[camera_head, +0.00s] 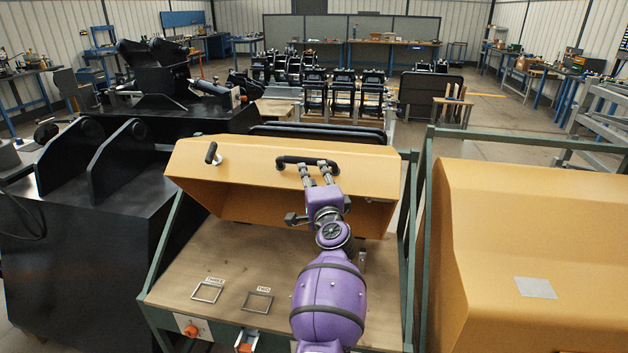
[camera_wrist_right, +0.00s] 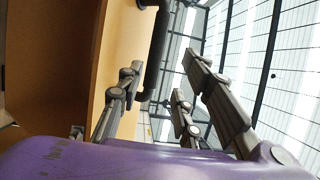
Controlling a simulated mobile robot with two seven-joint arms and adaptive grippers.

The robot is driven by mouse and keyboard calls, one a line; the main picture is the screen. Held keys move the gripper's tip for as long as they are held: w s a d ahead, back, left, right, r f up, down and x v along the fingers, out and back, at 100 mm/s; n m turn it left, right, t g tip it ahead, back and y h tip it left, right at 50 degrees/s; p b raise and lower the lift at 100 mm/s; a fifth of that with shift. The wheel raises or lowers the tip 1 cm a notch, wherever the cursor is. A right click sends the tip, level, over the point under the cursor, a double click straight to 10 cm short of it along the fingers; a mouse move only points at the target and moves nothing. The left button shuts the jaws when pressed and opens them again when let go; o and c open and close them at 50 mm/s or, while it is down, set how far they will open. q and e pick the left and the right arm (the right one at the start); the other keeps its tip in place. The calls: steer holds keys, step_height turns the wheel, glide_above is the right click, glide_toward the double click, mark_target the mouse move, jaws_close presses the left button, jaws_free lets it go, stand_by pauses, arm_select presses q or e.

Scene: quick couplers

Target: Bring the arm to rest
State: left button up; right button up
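My purple right arm reaches up from the bottom of the head view. Its gripper (camera_head: 314,169) is at the front top edge of the yellow-orange housing (camera_head: 240,165), by a black bar handle (camera_head: 290,160). The two fingers stand apart. In the right wrist view the open gripper (camera_wrist_right: 160,72) has the black handle (camera_wrist_right: 155,45) showing in the gap between its fingers. I cannot tell whether the fingers touch the handle. My left gripper is not in view.
A wooden bench top (camera_head: 200,265) under the housing bears two small frames, labelled THREE (camera_head: 207,291) and TWO (camera_head: 257,301). Green posts (camera_head: 411,225) flank it. Another yellow housing (camera_head: 540,230) stands right, and a black machine part (camera_head: 90,220) stands left.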

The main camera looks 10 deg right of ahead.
steer(key=shift+s, duration=0.45)
steer(key=s+d+f+n+g+h+p, duration=0.1)
steer(key=s+d+f+n, duration=0.45)
steer(key=s+f, duration=0.3)
steer(key=s+d+f+n+g, duration=0.2)
steer(key=s+d+f+n, duration=0.2)
steer(key=s+f+n, duration=0.4)
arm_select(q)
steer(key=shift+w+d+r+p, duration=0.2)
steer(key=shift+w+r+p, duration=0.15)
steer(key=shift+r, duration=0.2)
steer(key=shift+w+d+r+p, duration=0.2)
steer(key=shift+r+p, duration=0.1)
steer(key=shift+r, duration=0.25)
arm_select(e)
steer(key=s+f+n+g, duration=0.1)
steer(key=s+f, duration=0.6)
steer(key=s, duration=0.7)
steer(key=s+f+n+g, duration=0.1)
steer(key=s+f+g, duration=0.2)
steer(key=s+f, duration=0.4)
steer(key=s+f+n+g, duration=0.1)
steer(key=s+f+g, duration=0.2)
steer(key=s, duration=1.7)
step_height(320, 180, down, 4)
steer(key=shift+s+d+f+n, duration=0.1)
steer(key=shift+s+d+n, duration=0.25)
steer(key=shift+d, duration=0.1)
